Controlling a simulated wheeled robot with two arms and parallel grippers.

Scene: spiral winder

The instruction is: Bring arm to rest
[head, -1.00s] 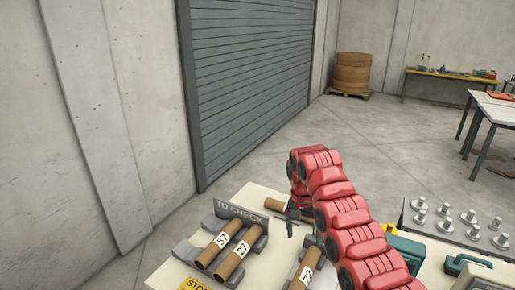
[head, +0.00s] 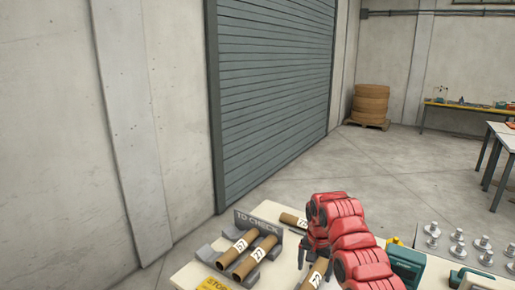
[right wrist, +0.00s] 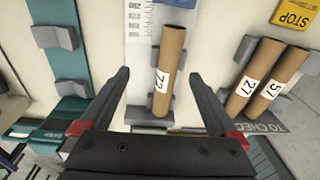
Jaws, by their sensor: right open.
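My red right arm reaches over the table, and its dark right gripper (head: 303,252) is partly hidden by the arm in the head view. In the right wrist view the right gripper (right wrist: 160,74) has its fingers wide apart and nothing held. A cardboard tube labelled 72 (right wrist: 172,50) shows between and beyond the fingers; I cannot tell how far below it is. The 72 tube (head: 317,272) is partly cut off in the head view. My left gripper is not in view.
Tubes 57 (head: 236,250) and 27 (head: 254,259) lie in a grey rack by the TO CHECK sign (head: 258,223). Another tube (head: 291,219) lies behind. A green case (head: 406,262) and a tray of metal parts (head: 433,245) are at right. Open floor lies beyond.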

